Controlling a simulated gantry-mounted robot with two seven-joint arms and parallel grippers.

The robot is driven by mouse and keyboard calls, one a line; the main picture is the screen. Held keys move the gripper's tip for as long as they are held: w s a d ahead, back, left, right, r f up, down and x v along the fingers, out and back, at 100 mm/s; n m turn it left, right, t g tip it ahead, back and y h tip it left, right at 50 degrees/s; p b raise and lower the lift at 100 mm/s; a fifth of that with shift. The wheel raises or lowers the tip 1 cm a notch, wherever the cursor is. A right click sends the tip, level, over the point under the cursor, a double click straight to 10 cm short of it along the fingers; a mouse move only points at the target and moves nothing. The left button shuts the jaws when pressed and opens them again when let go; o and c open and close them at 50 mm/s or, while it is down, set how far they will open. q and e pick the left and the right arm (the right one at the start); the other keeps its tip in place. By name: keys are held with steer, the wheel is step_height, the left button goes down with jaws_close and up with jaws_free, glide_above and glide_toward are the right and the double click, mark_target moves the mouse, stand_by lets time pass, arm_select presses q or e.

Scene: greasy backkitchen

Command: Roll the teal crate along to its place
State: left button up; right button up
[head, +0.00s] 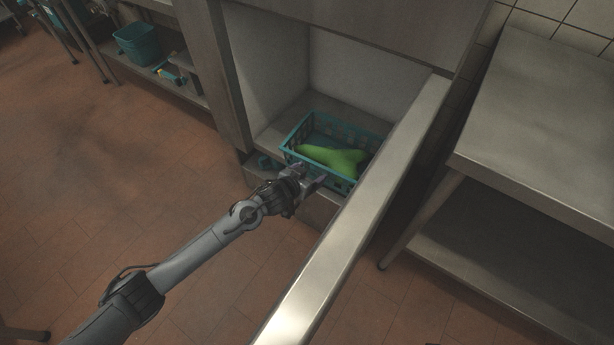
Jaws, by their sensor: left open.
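The teal crate (297,130) is a slatted basket at the front of an open cabinet recess, with a green, soft-looking object (333,157) lying in it. My left gripper (314,180) is open at the crate's near side, close to its lower front rim. I cannot tell whether the fingers touch the crate. The crate's right end is partly hidden behind the open metal door. My right gripper is not in view.
The open metal door (365,200) stands out to the right of the recess. A steel table (540,130) is at the far right. At the upper left, a low shelf holds a teal bin (137,44). The tiled floor (120,170) on the left is clear.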

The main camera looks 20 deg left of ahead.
mark_target(316, 167)
arm_select(q)
steer(key=shift+w+d+b, duration=0.2)
steer(key=shift+w+b, duration=0.05)
steer(key=shift+w, duration=0.4)
steer(key=shift+w+d+b, duration=0.2)
steer(key=shift+w, duration=0.4)
steer(key=shift+w+d, duration=0.1)
steer(key=shift+w, duration=0.1)
steer(key=shift+w+d+b, duration=0.25)
steer(key=shift+w+b, duration=0.3)
steer(key=shift+w, duration=0.25)
steer(key=shift+w+d+b, duration=0.25)
steer(key=shift+w+b, duration=0.25)
steer(key=shift+w, duration=0.3)
steer(key=shift+r, duration=0.1)
